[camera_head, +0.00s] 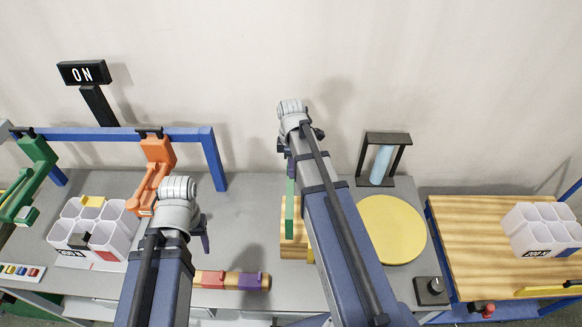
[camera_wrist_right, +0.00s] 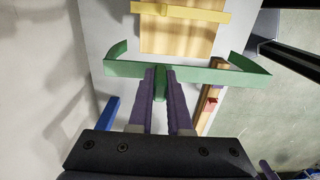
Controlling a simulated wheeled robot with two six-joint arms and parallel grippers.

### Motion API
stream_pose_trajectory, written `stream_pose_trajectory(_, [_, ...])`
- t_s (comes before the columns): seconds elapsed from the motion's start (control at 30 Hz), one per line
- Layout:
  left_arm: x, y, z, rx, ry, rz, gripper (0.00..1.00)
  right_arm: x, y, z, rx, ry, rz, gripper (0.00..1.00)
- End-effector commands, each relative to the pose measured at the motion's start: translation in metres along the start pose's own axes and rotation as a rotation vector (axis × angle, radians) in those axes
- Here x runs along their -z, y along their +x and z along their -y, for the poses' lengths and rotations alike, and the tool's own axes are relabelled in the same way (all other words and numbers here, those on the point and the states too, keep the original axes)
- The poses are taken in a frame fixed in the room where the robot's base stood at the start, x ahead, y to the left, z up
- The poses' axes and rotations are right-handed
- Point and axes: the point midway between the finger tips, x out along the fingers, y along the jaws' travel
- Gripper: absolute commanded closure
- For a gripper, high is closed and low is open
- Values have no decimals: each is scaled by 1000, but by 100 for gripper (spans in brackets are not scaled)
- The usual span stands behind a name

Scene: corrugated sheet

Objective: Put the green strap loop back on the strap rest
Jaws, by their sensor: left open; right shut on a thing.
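The green strap loop (camera_wrist_right: 120,68) is held in my right gripper (camera_wrist_right: 160,82). In the right wrist view it is a wide, thin band with bent ends, gripped near its middle. In the head view it shows edge-on as a narrow green strip (camera_head: 290,208) beside my right arm, with my right gripper (camera_head: 284,146) partly hidden. A wooden bar (camera_head: 262,282) with red and purple bands lies at the front edge of the table; it may be the strap rest, but I cannot tell for sure. My left gripper (camera_head: 204,236) is open and empty, above the grey table.
A wooden block (camera_wrist_right: 180,40) with a yellow strip lies beyond the loop. A yellow disc (camera_head: 392,230) and a black frame with a blue cylinder (camera_head: 381,165) stand right of my right arm. White cup bins (camera_head: 112,240) and orange (camera_head: 156,165) and green clamp-like tools (camera_head: 36,160) are at left.

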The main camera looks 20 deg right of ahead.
Motion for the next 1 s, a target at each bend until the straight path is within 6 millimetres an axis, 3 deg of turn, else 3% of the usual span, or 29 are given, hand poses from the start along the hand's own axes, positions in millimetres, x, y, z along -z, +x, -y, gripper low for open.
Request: stream_pose_trajectory(1.0, [5, 84, -8, 2, 6, -2, 43, 0, 84, 0, 0, 0, 0, 100])
